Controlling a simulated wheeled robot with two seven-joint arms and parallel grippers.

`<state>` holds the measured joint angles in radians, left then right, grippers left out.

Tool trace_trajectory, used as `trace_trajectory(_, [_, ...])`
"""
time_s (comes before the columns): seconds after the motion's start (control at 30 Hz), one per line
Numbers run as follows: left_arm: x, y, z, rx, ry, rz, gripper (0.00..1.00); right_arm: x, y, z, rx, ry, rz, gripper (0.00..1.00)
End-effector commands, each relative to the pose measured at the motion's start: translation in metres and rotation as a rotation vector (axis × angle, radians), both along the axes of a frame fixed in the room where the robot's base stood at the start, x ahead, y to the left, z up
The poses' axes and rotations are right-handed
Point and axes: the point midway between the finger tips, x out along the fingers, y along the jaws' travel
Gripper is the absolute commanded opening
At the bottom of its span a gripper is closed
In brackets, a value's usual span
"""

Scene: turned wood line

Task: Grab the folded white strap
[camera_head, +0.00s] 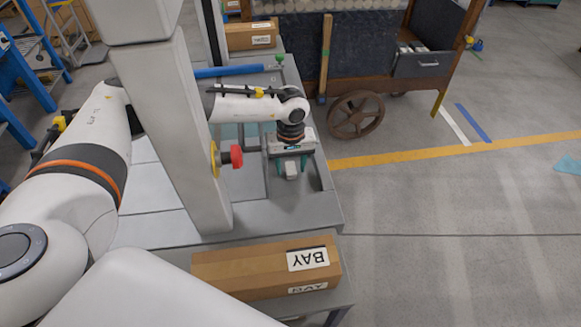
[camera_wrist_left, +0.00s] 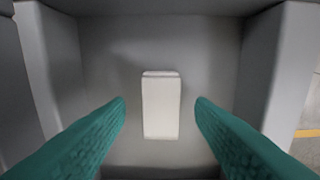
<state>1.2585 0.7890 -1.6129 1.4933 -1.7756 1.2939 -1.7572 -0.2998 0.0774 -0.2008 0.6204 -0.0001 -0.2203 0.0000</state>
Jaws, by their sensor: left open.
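The folded white strap (camera_wrist_left: 161,106) is a small pale block lying on a grey surface, centred in the left wrist view. It also shows in the head view (camera_head: 291,171), just below my left gripper (camera_head: 291,163). In the wrist view, the teal fingers of my left gripper (camera_wrist_left: 160,118) are spread wide, one on each side of the strap, with a gap on both sides. The gripper is open and empty. My right gripper is not in view.
Grey raised walls flank the strap, including one on the right (camera_wrist_left: 278,70). A cardboard box labelled BAY (camera_head: 235,270) stands at the front; another box (camera_head: 250,37) is at the back. A wooden cart (camera_head: 355,95) stands behind right. Open floor lies to the right.

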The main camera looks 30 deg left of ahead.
Motion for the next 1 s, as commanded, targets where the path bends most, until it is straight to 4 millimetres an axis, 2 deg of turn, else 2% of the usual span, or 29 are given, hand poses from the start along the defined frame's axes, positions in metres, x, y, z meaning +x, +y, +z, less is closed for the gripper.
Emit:
trace_trajectory(0.1, [-0.0002,0.0002,-0.0074,0.001,0.001,0.000,0.49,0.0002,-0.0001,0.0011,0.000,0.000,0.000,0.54])
trace_trajectory(0.3, [-0.0001,0.0001,-0.0077,0.001,-0.001,0.000,0.49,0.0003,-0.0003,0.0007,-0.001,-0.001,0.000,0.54])
trace_trajectory(0.6, [0.0001,0.0001,-0.0072,0.000,0.000,0.000,0.02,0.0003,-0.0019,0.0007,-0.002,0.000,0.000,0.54])
trace_trajectory(0.87, [0.0002,0.0001,-0.0063,0.000,-0.001,0.001,0.01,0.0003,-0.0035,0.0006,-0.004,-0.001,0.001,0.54])
trace_trajectory(1.0, [0.0007,0.0000,0.0006,-0.002,-0.003,0.001,0.01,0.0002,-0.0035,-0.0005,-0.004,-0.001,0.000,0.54])
